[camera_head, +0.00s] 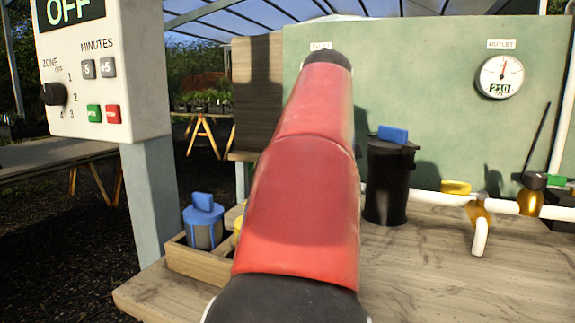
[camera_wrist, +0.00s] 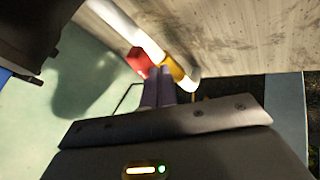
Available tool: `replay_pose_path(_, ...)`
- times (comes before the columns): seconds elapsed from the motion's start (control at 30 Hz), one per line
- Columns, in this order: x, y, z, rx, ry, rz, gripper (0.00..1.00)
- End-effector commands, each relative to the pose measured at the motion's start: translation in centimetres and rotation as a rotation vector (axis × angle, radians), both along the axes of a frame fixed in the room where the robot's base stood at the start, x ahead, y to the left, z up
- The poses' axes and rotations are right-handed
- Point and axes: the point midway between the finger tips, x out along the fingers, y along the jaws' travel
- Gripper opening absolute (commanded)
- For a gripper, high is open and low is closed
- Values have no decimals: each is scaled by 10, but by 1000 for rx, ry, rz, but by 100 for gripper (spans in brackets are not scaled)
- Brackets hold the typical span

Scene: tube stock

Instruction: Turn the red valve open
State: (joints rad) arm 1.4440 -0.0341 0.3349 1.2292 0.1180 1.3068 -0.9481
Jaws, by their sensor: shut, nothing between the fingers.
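The red valve handle (camera_wrist: 139,63) shows in the wrist view, next to a brass valve body (camera_wrist: 178,74) on white pipe (camera_wrist: 128,27). My gripper (camera_wrist: 160,72) is shut, with its two fingers together and nothing between them. Its fingertips are very close to the red handle and the brass body; I cannot tell whether they touch. In the head view my own red arm fills the middle and hides both the red valve and my gripper.
A black canister (camera_head: 388,185) with a blue top stands right of my arm. A yellow-handled valve (camera_head: 456,187) and a green-handled valve (camera_head: 558,181) sit farther right. The outlet gauge (camera_head: 500,77) reads 210. The controller (camera_head: 100,75) shows OFF.

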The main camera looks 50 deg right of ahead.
Motion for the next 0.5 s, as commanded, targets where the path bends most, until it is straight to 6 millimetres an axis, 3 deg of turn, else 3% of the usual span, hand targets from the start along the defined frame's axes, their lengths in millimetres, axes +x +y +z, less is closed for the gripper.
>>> replay_pose_path(0.27, -6, -14, 1, 1, 0, 195, 0)
replay_pose_path(0.5, -8, -21, 1, 0, 1, 196, 0)
